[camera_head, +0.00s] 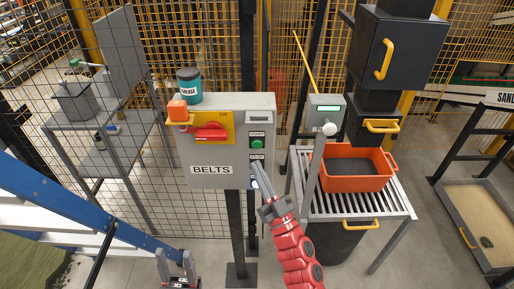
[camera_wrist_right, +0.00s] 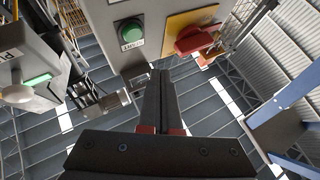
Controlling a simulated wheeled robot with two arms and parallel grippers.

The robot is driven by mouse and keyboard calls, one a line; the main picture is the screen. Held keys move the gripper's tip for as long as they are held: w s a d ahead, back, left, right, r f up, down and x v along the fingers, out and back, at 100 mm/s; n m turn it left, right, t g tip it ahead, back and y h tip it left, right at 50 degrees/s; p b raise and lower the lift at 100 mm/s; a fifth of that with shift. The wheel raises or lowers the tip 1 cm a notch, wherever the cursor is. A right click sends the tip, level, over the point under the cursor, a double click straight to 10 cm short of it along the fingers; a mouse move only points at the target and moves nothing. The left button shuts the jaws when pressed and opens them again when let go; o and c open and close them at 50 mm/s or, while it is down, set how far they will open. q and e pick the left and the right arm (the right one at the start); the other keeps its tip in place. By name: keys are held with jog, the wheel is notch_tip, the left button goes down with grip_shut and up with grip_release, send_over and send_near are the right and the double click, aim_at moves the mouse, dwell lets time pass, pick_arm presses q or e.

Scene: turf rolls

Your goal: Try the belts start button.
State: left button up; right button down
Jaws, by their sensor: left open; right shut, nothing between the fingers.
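The grey BELTS control box (camera_head: 230,182) stands on a post in the middle of the head view. Its green start button (camera_head: 257,143) sits under a START label on the right of the front face. A STOP label (camera_head: 257,157) is below it. The green button (camera_wrist_right: 128,33) also shows in the right wrist view, top left of centre. My right gripper (camera_head: 257,168) is shut and empty, its tips below the start button, near the lower stop control, which they partly hide. I cannot tell whether they touch the box. My left gripper (camera_head: 176,262) is open and empty, low at the left.
A red rotary switch (camera_head: 210,132) on a yellow plate is left of the buttons. An orange block (camera_head: 177,108) and a grease tin (camera_head: 189,85) are at the upper left. A small display box (camera_head: 328,104) and an orange crate (camera_head: 350,183) on rollers stand right.

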aim_at(253, 143)
jog(key=w+b, duration=0.1)
jog(key=w, duration=0.3)
jog(key=shift+w, duration=0.3)
jog(key=shift+w, duration=0.1)
dwell(1.8)
jog(key=shift+w, duration=0.3)
jog(key=shift+w, duration=0.4)
dwell(0.7)
jog(key=shift+s, duration=0.1)
jog(key=shift+s+p, duration=0.5)
jog(key=shift+s, duration=0.2)
